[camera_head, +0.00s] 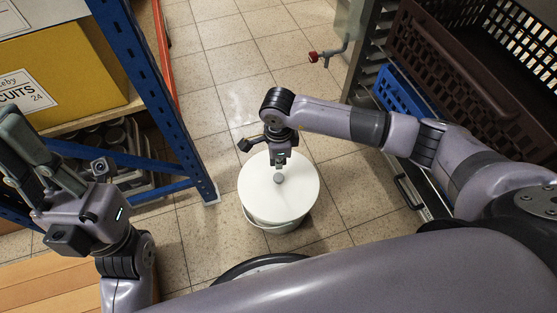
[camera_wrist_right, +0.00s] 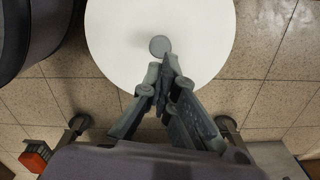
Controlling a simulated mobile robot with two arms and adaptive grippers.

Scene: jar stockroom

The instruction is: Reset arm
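My right gripper (camera_head: 279,163) hangs over a round white lid (camera_head: 288,202) with a grey knob (camera_head: 279,179). The lid sits on a pale bucket (camera_head: 278,226) on the floor. In the right wrist view the fingertips of my right gripper (camera_wrist_right: 163,72) come together with nothing seen between them. My left gripper (camera_head: 28,148) is at the left edge, raised near the shelf. Its fingertips are partly cut off or overlapping, so its opening is unclear.
A blue-framed shelf (camera_head: 150,75) with a yellow carton (camera_head: 65,75) stands at the left. Dark crates (camera_head: 480,85) and a blue crate (camera_head: 405,95) are at the right. A red-handled tap (camera_head: 325,56) juts out behind. Tiled floor (camera_head: 235,60) is clear behind the bucket.

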